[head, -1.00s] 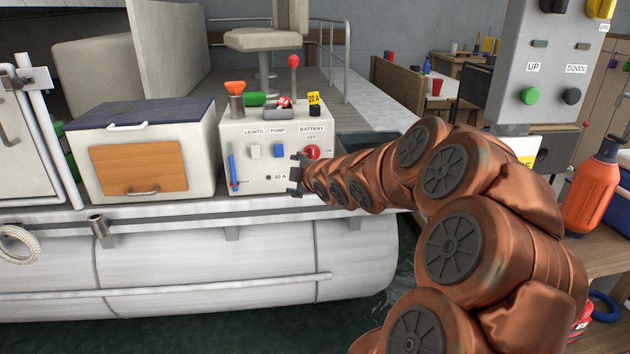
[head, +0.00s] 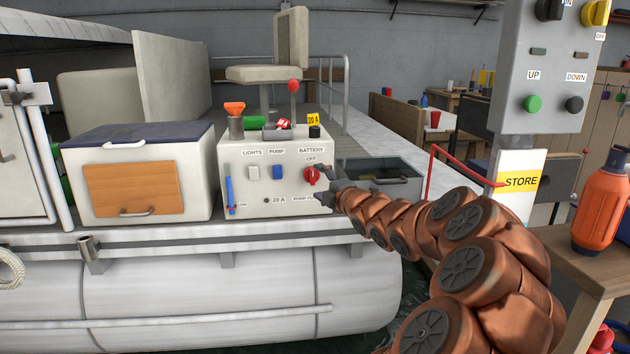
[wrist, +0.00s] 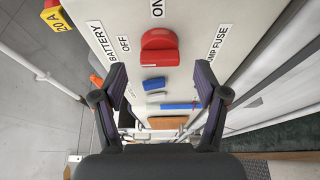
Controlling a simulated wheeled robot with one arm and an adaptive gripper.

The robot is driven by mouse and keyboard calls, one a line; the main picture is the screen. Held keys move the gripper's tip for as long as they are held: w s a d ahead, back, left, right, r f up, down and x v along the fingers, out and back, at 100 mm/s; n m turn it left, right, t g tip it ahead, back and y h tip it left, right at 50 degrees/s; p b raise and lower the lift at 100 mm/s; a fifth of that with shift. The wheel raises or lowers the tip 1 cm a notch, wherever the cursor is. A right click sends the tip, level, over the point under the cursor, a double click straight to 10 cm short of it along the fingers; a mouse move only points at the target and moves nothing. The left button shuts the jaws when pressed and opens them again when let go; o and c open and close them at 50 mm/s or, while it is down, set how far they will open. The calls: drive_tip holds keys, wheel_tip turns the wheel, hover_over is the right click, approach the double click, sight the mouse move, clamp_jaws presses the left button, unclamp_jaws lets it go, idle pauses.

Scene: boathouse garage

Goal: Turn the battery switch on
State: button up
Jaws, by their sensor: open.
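The battery switch (head: 311,176) is a red knob on the white console (head: 290,205), below the BATTERY and OFF labels. In the wrist view the same red switch (wrist: 159,47) shows its raised grip lying across the picture, roughly in line with the OFF label at left. The ON label is above it in that picture. My gripper (head: 325,180) is at the console's right side, close to the switch. In the wrist view my gripper (wrist: 161,78) is open and empty, its fingers apart, with the switch ahead of the gap between the tips.
The console also holds a white lights switch (head: 253,173), a blue pump switch (head: 277,172) and a blue rod (head: 229,194). A red lever (head: 293,88) stands behind it. A grey bin (head: 378,172) is to the right. A control box (head: 550,75) hangs at far right.

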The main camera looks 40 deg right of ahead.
sight(314, 178)
drive_tip(key=shift+x, duration=1.6)
drive_tip(key=shift+c, duration=0.3)
drive_tip(key=c, duration=1.1)
